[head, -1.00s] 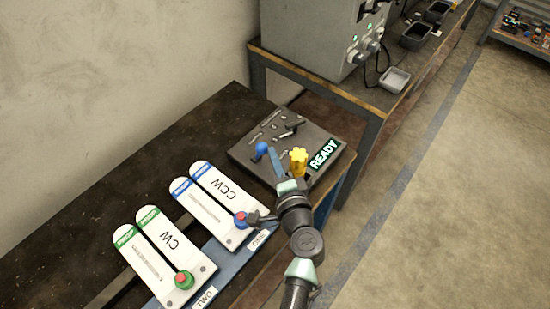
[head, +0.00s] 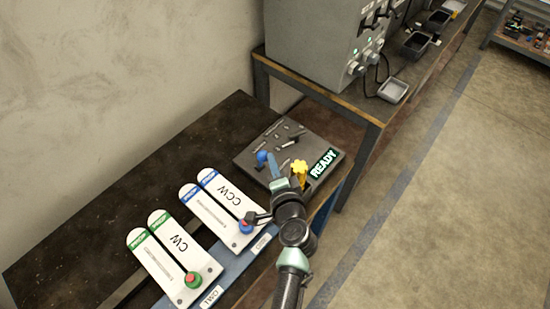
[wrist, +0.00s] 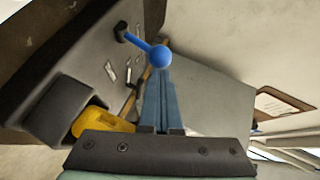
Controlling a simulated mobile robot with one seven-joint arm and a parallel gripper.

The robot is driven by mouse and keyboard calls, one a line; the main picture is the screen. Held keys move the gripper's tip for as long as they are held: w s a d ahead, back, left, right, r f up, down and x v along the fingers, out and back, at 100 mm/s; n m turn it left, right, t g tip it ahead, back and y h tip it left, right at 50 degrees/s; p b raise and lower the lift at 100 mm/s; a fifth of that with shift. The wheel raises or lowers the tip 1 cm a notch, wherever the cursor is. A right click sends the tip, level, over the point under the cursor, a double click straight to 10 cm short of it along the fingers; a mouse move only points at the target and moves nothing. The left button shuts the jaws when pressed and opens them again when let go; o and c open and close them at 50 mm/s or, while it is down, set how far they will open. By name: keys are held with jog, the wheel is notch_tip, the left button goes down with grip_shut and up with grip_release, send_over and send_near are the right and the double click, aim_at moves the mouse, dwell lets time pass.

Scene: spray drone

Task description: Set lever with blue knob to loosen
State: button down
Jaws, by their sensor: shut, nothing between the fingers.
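The lever's blue knob (head: 262,156) stands at the left side of a dark grey panel. In the wrist view the blue knob (wrist: 160,56) is on a blue arm that runs up and left to a black pivot. My gripper (head: 270,157) is shut and empty, its blue fingers beside the knob on its right. In the wrist view my gripper (wrist: 161,76) points straight at the knob, its tips just below it in the picture. I cannot tell whether they touch. No loosen marking can be read.
A yellow knob (head: 299,168) and a lit READY sign (head: 323,164) are on the panel (head: 243,158), close to my gripper. White CCW (head: 210,208) and CW (head: 163,258) boards with red-topped buttons lie nearer on the dark table. A grey machine (head: 315,45) stands behind.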

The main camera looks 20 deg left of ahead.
aim_at(260, 156)
jog(key=a+r+p, duration=0.1)
jog(key=p, duration=0.1)
jog(key=a+n+g+h+p, duration=0.1)
jog(key=p, duration=0.2)
jog(key=shift+w+r+h, duration=0.3)
jog(key=shift+r, duration=0.05)
jog(key=shift+w+a+p, duration=0.2)
jog(key=shift+a, duration=0.3)
jog(key=shift+w+a+p, duration=0.15)
jog(key=shift+w+a, duration=0.05)
jog(key=shift+a, duration=0.25)
jog(key=shift+r+p, duration=0.75)
jog(key=shift+r, duration=0.05)
jog(key=shift+d+r, duration=0.1)
